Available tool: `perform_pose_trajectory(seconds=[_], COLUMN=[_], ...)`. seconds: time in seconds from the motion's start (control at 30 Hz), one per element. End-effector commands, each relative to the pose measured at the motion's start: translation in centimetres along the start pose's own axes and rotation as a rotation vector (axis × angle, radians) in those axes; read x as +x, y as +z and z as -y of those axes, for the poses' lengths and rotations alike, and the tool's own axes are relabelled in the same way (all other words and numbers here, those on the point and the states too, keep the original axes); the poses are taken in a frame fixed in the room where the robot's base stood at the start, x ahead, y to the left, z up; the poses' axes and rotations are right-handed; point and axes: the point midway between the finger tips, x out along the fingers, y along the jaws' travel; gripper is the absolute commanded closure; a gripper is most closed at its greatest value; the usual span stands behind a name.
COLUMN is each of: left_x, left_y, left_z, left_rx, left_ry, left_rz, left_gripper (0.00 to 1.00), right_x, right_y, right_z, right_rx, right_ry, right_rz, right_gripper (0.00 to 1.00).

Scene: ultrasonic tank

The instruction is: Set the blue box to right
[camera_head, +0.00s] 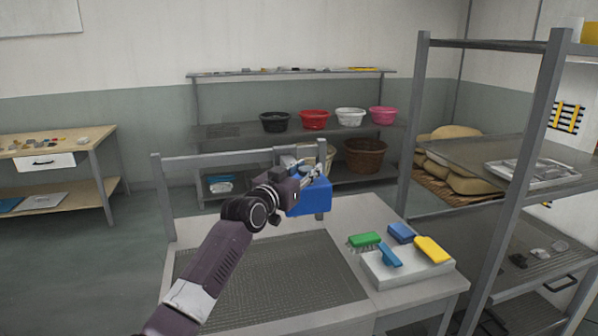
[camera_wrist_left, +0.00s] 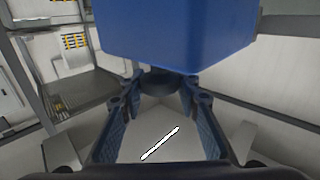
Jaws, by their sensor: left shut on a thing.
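The blue box (camera_head: 308,199) is up at the far side of the bench, by the metal rail, in the head view. My left gripper (camera_head: 311,174) is at its top and shut on it. In the left wrist view the blue box (camera_wrist_left: 180,35) fills the upper middle, beyond the fingertips of my left gripper (camera_wrist_left: 160,84). A dark round part shows between the fingertips; the exact grip is hard to see. My right gripper is in neither view.
The bench has a perforated metal grid (camera_head: 280,285). A tall metal shelf (camera_head: 520,150) stands at right. Bowls line the back shelf.

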Motion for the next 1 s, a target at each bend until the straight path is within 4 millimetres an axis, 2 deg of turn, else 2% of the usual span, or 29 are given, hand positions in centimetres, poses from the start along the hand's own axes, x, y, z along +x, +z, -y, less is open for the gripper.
perform_pose_trajectory(seconds=[0.3, 0.33, 0.47, 0.67, 0.8, 1.0], left_x=[0.1, 0.1, 0.1, 0.0, -0.1, -1.4], left_y=[-0.2, -0.2, -0.2, -0.1, -0.1, 0.0], left_z=[-0.3, -0.3, -0.2, -0.1, -0.1, -0.1], left_rx=[-0.001, -0.002, -0.002, -0.002, -0.002, -0.002], left_ry=[0.004, 0.004, 0.003, 0.002, 0.001, 0.003], left_rz=[-0.005, -0.005, -0.004, -0.003, -0.002, -0.003], left_gripper=[1.0, 0.67, 0.53, 0.51, 0.51, 0.51], right_x=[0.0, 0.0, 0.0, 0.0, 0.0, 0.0], right_y=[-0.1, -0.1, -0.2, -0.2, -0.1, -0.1], right_z=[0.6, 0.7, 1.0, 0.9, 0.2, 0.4], right_rx=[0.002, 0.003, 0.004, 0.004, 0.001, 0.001], right_ry=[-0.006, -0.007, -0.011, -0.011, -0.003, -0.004], right_rz=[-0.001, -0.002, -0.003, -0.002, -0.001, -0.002], right_gripper=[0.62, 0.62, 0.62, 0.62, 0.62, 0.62])
